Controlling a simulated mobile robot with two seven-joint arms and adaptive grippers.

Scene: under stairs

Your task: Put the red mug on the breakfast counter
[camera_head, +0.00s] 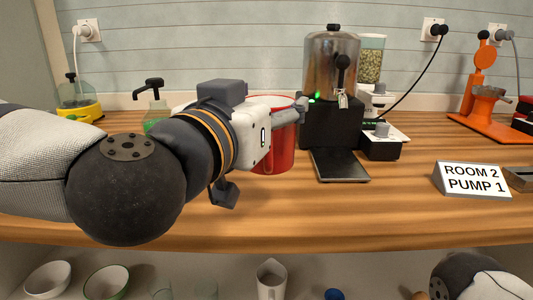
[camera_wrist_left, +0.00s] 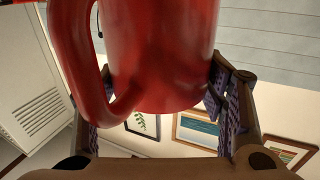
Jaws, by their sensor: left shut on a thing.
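The red mug (camera_head: 284,150) is at the middle of the head view, over the wooden counter (camera_head: 405,215). My left gripper (camera_head: 298,110) comes in from the left and is shut on the mug, hiding much of its left side. In the left wrist view the mug (camera_wrist_left: 170,50) fills the top middle between the fingers, with its handle toward the left. I cannot tell whether the mug's base touches the counter. Part of my right arm shows at the bottom right; its gripper is out of view.
A coffee machine (camera_head: 332,90) with a drip tray stands just right of the mug, with a grinder (camera_head: 371,65) beside it. A sign (camera_head: 471,180) and an orange press (camera_head: 486,110) are further right. A soap bottle (camera_head: 155,110) stands behind my arm. Bowls (camera_head: 106,283) and a jug (camera_head: 271,280) are below.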

